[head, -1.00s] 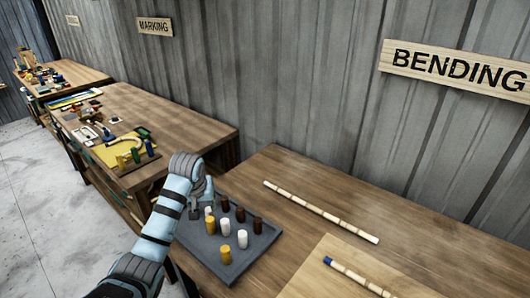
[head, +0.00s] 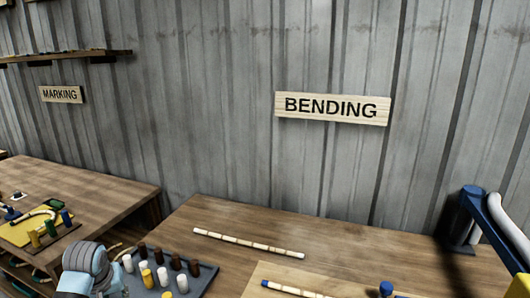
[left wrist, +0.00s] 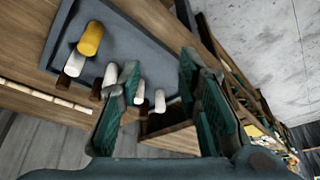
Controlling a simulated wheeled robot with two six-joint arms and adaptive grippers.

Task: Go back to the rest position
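My left arm shows at the lower left of the head view, beside the dark tray (head: 205,273). In the left wrist view my left gripper (left wrist: 158,68) has its two fingers spread apart, with nothing held between them. The tray (left wrist: 150,38) also shows there, with white, brown and yellow pegs beyond and beside the fingers. In the head view the tray holds several pegs, such as a yellow peg (head: 147,278) and a white peg (head: 182,284). My right gripper is in neither view.
A rattan stick (head: 248,243) lies on the bending table (head: 340,244). A blue-tipped stick (head: 290,289) lies on a lighter board at the front. A blue and white fixture (head: 485,225) stands at the right. The marking table (head: 100,195) is at the left.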

